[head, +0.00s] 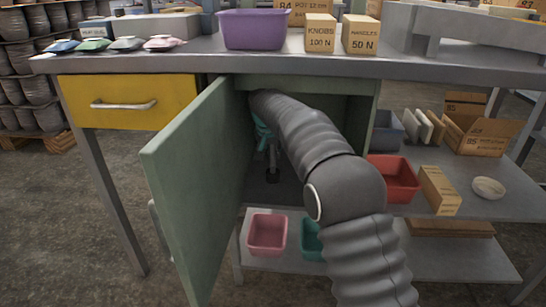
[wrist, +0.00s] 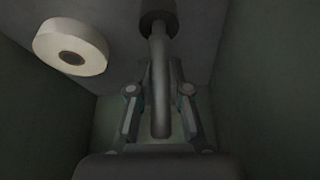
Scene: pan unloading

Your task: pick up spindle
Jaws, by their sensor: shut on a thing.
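The spindle (wrist: 159,95) is a grey rod with a wider dark end (wrist: 158,16), seen in the wrist view. My gripper (wrist: 161,72) has its two fingers closed on either side of the rod, shut on it. In the head view my gripper (head: 263,140) is inside the green cupboard under the bench, partly hidden by my arm. The spindle's dark lower end (head: 272,177) shows below it, close to the cupboard floor; I cannot tell whether it touches.
A white roll (wrist: 70,47) with a brown core lies beside the spindle. The cupboard's green door (head: 200,195) stands open on the left. Cupboard walls are close on both sides. A red bin (head: 394,178) is on the shelf to the right.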

